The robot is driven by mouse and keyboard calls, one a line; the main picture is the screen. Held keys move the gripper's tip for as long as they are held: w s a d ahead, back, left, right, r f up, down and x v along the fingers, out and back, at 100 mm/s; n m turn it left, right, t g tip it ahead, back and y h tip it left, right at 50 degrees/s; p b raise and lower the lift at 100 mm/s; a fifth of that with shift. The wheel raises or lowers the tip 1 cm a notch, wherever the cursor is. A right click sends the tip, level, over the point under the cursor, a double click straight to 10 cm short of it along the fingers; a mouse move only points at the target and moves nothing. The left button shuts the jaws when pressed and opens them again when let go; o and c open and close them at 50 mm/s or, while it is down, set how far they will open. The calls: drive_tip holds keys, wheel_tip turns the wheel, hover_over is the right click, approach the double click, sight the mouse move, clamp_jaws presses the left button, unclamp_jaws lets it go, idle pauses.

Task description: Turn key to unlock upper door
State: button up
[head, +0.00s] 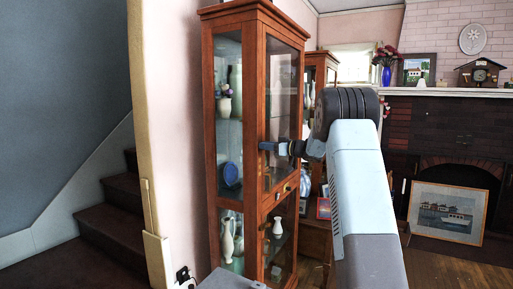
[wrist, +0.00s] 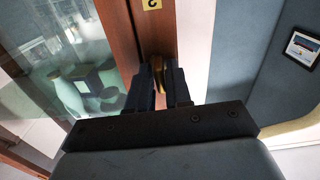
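The tall wooden cabinet (head: 258,60) has a glass upper door (head: 282,95), which looks closed, above a lower glass door (head: 281,235). My gripper (head: 268,146) is at the upper door's left frame, about halfway down the cabinet. In the wrist view, my gripper's (wrist: 160,75) two dark fingers stand close together at the wooden frame. A brass-coloured key (wrist: 158,63) shows between the fingertips, and they appear shut on it. Most of the key and its lock are hidden by the fingers.
A pink wall (head: 175,120) and a staircase (head: 105,220) are to the left. A second wooden cabinet (head: 322,70) and a fireplace (head: 450,170) are behind to the right.

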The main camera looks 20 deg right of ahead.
drive_tip(key=o, duration=0.7)
drive_tip(key=shift+d+f, duration=0.1)
drive_tip(key=shift+f, duration=0.05)
drive_tip(key=shift+s, duration=0.1)
drive_tip(key=v, duration=1.3)
drive_tip(key=s+a+r+m+g+h, duration=0.3)
drive_tip(key=s+a+g, duration=0.5)
drive_tip(key=s+a, duration=1.25)
drive_tip(key=s+f+m+h, duration=0.3)
drive_tip(key=s+f+h, duration=0.1)
drive_tip(key=s, duration=1)
drive_tip(key=s+f+m+h, duration=0.3)
drive_tip(key=s+f+h, duration=0.1)
drive_tip(key=s, duration=1)
drive_tip(key=shift+s+m+t+h, duration=0.3)
drive_tip(key=shift+s+t+h, duration=0.1)
drive_tip(key=shift+h, duration=0.5)
